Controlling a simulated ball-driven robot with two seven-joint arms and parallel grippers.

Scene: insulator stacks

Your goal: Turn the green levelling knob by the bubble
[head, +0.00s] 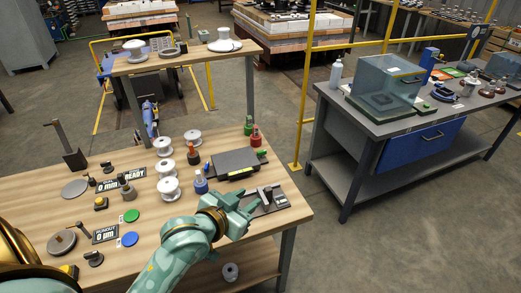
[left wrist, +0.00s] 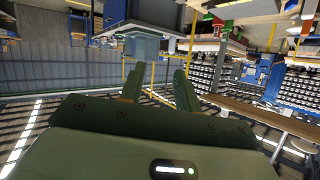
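A dark levelling plate (head: 235,160) lies on the wooden table. A small green knob (head: 262,153) shows at its right edge, and a small yellow-green bubble vial (head: 240,172) is by its front edge. My left gripper (head: 252,203) is in front of the plate and knob, apart from both, beside a grey block fixture (head: 268,197). In the left wrist view its two fingers (left wrist: 157,82) stand apart with nothing between them. That view does not show the plate or knob. My right gripper is in neither view.
White spools (head: 168,188), a blue-based post (head: 200,183) and red-topped posts (head: 255,135) stand left of and behind the plate. A green disc (head: 131,215) and a blue disc (head: 129,239) lie at left. A grey bench (head: 400,125) stands across an aisle at right.

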